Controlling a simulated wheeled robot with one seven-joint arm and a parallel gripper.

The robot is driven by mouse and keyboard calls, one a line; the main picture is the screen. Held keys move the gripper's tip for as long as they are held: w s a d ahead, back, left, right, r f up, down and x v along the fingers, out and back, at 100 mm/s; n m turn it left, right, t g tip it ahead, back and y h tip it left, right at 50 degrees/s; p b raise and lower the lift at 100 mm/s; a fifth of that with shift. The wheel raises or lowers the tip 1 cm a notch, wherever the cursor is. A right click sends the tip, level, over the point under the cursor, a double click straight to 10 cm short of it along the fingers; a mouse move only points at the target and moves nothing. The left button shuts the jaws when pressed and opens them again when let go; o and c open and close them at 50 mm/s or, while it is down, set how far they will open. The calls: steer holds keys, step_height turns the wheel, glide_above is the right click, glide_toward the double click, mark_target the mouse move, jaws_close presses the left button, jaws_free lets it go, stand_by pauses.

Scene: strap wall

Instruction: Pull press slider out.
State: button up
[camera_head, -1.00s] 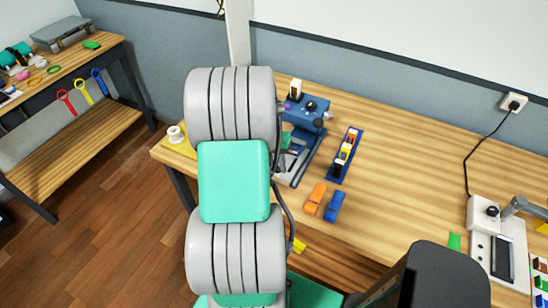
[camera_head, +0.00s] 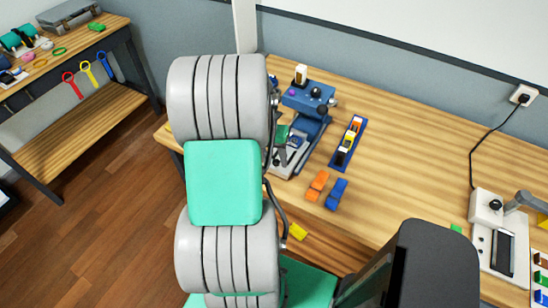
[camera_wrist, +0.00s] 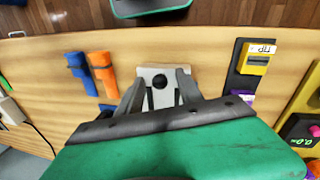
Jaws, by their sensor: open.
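The blue press (camera_head: 308,97) stands near the left end of the wooden table. A pale slider plate (camera_head: 281,170) shows at its front in the head view. In the wrist view the pale plate (camera_wrist: 151,72) has a round black knob (camera_wrist: 160,82). My gripper (camera_wrist: 161,76) is open, with one grey finger on each side of the knob; I cannot tell whether either finger touches it. In the head view my gripper (camera_head: 279,153) is partly hidden behind my arm, low at the press front.
An orange block (camera_head: 318,184) and a blue block (camera_head: 337,194) lie right of the press. Beyond them is a blue rack (camera_head: 340,158) with coloured pieces. A yellow block (camera_head: 298,231) is near the front edge. The middle table is clear; a white device (camera_head: 487,225) stands right.

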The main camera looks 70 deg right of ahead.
step_height(320, 180, up, 8)
steer(key=w+b, duration=0.1)
steer(key=shift+w+f, duration=0.15)
steer(key=shift+w, duration=0.05)
stand_by(0.3)
